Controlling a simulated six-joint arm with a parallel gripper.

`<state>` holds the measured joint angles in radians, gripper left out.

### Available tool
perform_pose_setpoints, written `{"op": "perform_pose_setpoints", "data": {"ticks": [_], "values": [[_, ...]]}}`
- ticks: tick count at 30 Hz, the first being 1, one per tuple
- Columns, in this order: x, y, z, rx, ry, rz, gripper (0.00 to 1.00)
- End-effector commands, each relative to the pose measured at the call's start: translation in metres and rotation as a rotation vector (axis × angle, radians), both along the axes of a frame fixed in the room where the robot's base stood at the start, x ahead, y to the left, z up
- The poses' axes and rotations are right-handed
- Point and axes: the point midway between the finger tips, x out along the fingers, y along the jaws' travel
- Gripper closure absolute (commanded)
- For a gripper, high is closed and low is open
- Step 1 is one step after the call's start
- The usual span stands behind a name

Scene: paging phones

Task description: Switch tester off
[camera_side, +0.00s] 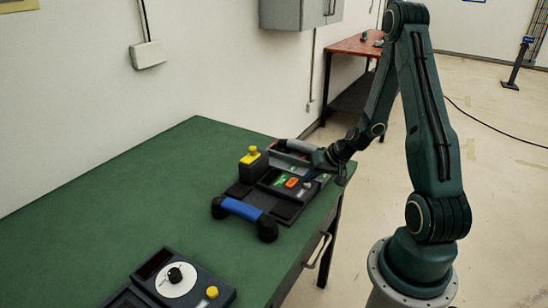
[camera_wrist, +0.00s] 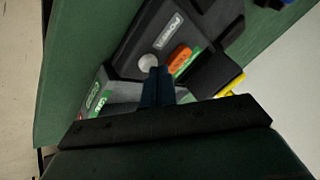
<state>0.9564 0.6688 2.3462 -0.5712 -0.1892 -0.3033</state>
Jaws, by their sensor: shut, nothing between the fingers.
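The tester (camera_side: 287,205) is a dark unit on the green table, with a raised panel of green and orange parts. In the wrist view its dark panel (camera_wrist: 162,22) carries lettering that looks like "POWER", a round grey part (camera_wrist: 148,64) and an orange switch piece (camera_wrist: 180,58) beside a green strip. I cannot tell the switch's position. My gripper (camera_side: 309,179) is shut and empty at the panel's right side. In the wrist view its closed fingertips (camera_wrist: 158,71) lie just below the round grey part and left of the orange piece; contact cannot be told.
A blue handset (camera_side: 242,209) lies at the tester's front, a grey handset (camera_side: 295,147) behind. A yellow button (camera_side: 251,152) tops a black block. A dial box (camera_side: 190,283) stands at the front. The green table (camera_side: 125,195) is clear on the left, against the wall.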

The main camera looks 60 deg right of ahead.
Motion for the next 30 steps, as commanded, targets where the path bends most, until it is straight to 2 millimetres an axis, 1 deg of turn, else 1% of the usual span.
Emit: {"op": "perform_pose_setpoints", "data": {"ticks": [6,19,30], "values": [[0.000,0.000,0.006,0.000,0.001,0.000,1.00],[0.000,0.000,0.009,-0.001,-0.001,0.000,1.00],[0.000,0.000,0.033,-0.001,-0.001,0.000,1.00]]}}
